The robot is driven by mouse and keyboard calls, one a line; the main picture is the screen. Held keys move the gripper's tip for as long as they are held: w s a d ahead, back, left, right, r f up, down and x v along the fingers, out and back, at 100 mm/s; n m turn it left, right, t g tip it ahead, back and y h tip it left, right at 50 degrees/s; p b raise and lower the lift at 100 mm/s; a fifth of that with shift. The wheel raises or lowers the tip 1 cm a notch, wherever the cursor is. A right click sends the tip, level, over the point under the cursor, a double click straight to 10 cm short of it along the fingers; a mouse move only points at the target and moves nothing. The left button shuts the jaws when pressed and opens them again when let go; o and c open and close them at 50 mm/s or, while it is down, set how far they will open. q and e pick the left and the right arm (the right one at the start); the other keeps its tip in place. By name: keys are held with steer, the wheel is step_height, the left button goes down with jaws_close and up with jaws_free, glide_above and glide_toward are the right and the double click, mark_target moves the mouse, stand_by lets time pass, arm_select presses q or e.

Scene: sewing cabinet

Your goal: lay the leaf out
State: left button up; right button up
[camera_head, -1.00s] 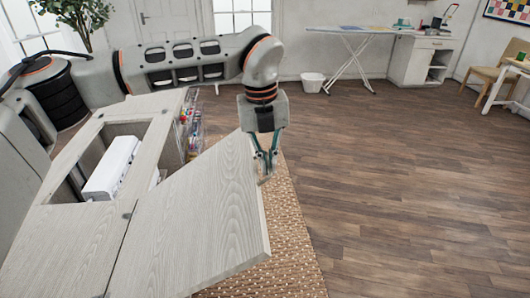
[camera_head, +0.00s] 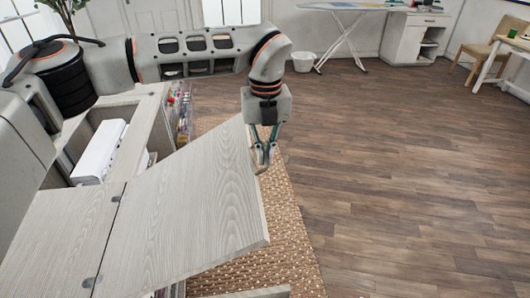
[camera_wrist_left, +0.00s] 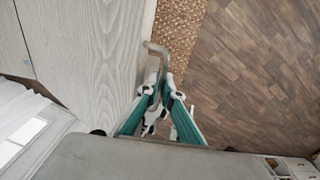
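The leaf (camera_head: 190,205) is a pale wood-grain panel hinged to the sewing cabinet top (camera_head: 60,235). It is swung out to the right over the woven rug, and its outer edge looks tilted relative to the top. My left gripper (camera_head: 263,165) is at the leaf's far outer edge, fingers pointing down. In the left wrist view the gripper (camera_wrist_left: 163,92) has its fingers close together on a small bent metal pull (camera_wrist_left: 155,48) at the edge of the leaf (camera_wrist_left: 95,60). The exact contact is hard to make out. My right gripper is not in view.
A white sewing machine (camera_head: 100,152) sits in the cabinet's opening. Thread racks (camera_head: 180,110) stand on the cabinet's far side. The rug (camera_head: 285,225) lies under the leaf, with clear wood floor (camera_head: 410,170) to the right. A white bin (camera_head: 304,62) stands farther back.

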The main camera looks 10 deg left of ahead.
arm_select(q)
steer(key=o, duration=0.3)
steer(key=shift+r, duration=0.4)
step_height(320, 180, up, 11)
steer(key=shift+r, duration=0.15)
stand_by(0.3)
